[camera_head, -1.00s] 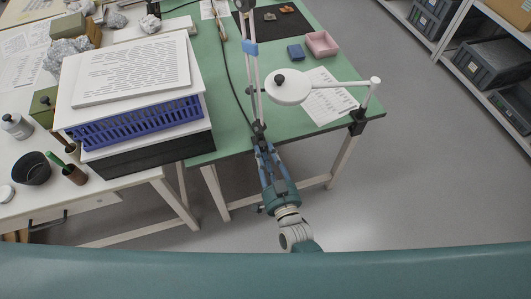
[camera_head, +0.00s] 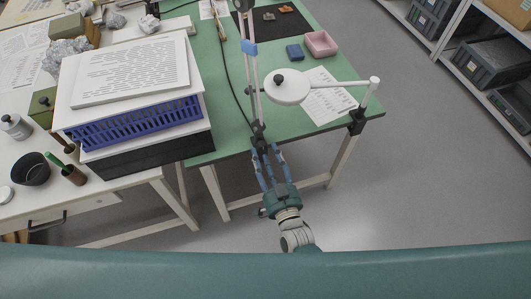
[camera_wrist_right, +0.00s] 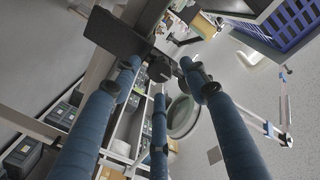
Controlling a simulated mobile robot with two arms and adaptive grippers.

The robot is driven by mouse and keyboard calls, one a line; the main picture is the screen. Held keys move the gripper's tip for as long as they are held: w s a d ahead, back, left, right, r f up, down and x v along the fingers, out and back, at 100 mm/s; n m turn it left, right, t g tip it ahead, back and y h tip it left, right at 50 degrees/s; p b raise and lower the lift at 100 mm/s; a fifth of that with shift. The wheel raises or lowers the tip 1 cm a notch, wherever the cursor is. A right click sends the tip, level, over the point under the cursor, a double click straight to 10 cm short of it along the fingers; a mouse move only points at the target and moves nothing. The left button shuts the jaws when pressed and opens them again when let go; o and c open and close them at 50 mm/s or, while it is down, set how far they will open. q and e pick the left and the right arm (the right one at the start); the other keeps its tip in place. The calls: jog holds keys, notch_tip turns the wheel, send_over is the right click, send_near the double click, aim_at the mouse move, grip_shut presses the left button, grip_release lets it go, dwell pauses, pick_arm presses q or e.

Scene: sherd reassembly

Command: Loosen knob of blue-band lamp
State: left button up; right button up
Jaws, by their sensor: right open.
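The blue-band lamp's white pole rises from the near edge of the green table, with its blue band (camera_head: 249,46) partway up. Its black clamp (camera_head: 258,131) grips the table edge; the clamp also shows in the right wrist view (camera_wrist_right: 118,32). The dark knob (camera_wrist_right: 160,68) is under the clamp, between my fingertips in the wrist view. My right gripper (camera_head: 267,152) is open, its blue fingers spread around the knob below the edge. Whether any fingertip touches it, I cannot tell. My left gripper is not in view.
A second white lamp (camera_head: 288,87) with a round head is clamped (camera_head: 357,122) at the table's right corner. A purple crate (camera_head: 140,123) stands left. Floor is free at right.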

jog(key=v, duration=1.1)
